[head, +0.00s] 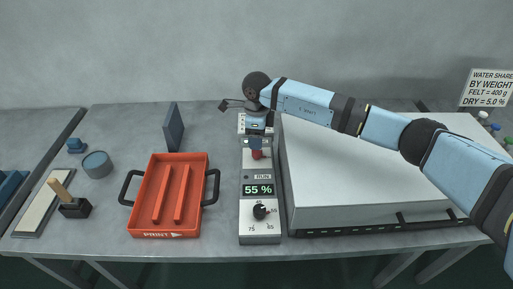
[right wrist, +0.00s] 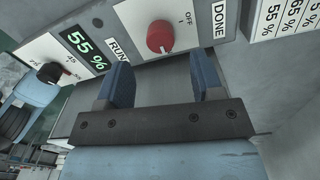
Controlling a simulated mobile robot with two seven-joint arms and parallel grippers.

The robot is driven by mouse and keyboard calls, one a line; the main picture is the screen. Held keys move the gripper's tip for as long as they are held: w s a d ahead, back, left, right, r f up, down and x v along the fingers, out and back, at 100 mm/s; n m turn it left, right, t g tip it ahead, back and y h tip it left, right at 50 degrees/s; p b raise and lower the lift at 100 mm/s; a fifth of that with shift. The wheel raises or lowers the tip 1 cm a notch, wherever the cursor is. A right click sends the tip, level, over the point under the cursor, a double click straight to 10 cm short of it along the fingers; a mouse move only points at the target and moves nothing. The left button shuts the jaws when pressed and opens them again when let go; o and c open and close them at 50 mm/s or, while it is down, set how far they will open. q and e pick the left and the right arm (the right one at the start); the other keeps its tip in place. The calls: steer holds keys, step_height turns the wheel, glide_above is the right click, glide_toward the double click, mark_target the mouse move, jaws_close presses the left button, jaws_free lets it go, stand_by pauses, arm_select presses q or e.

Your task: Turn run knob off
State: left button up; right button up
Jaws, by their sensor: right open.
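The red run knob (head: 257,154) sits on the upper white panel of the narrow control unit (head: 259,230), above the RUN label. In the right wrist view the red knob (right wrist: 160,37) stands beside an OFF mark, between the RUN and DONE labels; I cannot tell for sure which mark it points to. My right gripper (head: 257,141) is over the unit by the knob. In the right wrist view my right gripper (right wrist: 162,78) is open, its two blue fingers apart and empty, with the knob ahead of the gap between them. My left gripper is not in view.
A green display (head: 258,190) reads 55 %, with a black dial (head: 260,212) below. A large white-topped box (head: 370,180) stands close on the right. An orange PRINT tray (head: 168,222) lies left of the unit. A dark blue upright block (head: 173,127) stands behind the tray.

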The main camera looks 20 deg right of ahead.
mark_target(257, 153)
steer(key=shift+f, duration=2.7)
steer(key=c, duration=0.9)
